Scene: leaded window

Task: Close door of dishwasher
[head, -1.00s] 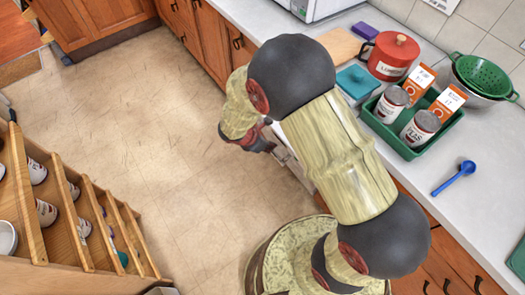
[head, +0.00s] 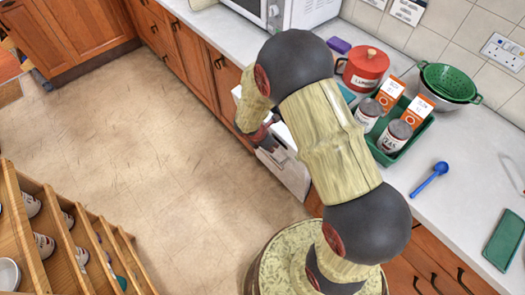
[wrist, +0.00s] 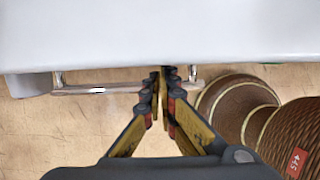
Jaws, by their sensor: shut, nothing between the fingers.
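The dishwasher door (head: 291,173) is a white panel jutting from the wooden cabinet row under the counter, partly hidden by my arm. It stands partly open; its exact angle is unclear. In the wrist view the white door (wrist: 160,35) fills the top, with a metal bar handle (wrist: 100,90) along its lower edge. My gripper (wrist: 163,85) is shut and empty, its fingertips at that edge beside the handle bar. I cannot tell whether they touch it. In the head view my gripper (head: 262,135) is mostly hidden by the arm, near the door's left side.
The counter above holds a red canister (head: 366,68), a green tray (head: 398,140) with cans and cartons, a green colander (head: 449,82) and a blue spoon (head: 428,181). A wooden shelf unit (head: 60,235) stands at lower left. The floor (head: 170,140) between is clear.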

